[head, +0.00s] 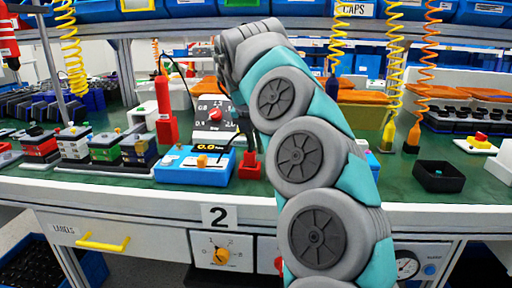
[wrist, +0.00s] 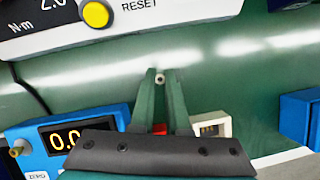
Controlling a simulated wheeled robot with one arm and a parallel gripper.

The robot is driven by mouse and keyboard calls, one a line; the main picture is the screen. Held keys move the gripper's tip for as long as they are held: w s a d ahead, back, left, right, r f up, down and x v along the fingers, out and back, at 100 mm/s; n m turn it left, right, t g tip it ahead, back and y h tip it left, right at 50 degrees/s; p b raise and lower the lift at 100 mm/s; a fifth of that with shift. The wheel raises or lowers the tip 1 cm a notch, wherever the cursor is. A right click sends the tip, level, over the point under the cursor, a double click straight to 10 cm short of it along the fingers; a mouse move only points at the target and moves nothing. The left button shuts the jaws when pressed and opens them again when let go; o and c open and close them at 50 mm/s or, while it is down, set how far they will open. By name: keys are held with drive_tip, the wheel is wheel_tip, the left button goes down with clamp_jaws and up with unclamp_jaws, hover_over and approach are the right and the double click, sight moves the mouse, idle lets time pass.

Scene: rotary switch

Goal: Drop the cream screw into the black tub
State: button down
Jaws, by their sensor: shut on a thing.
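The cream screw (wrist: 160,79) shows in the wrist view as a small pale round piece between the fingertips of my gripper (wrist: 160,75). The green fingers are shut on it, above the green bench top. In the head view my arm reaches to the back of the bench, and its bent wrist hides the fingers and the screw. The black tub (head: 438,184) stands at the right of the bench in the head view, well to the right of my gripper. A small green bit shows inside it. The tub is not in the wrist view.
A blue meter with a lit display (head: 195,165) and a white dial panel (head: 213,112) stand near my gripper. Red holders stand around them. Coiled hoses with yellow (head: 388,131) and orange (head: 413,135) tools hang left of the tub. A white box (head: 500,162) stands right of it.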

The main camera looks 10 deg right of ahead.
wheel_tip(320, 180, up, 7)
drive_tip(key=shift+r+p, duration=0.1)
drive_tip(key=shift+p, duration=0.9)
wheel_tip(320, 180, up, 2)
drive_tip(key=shift+r+p, duration=0.15)
drive_tip(key=shift+p, duration=0.85)
drive_tip(key=shift+d, duration=0.1)
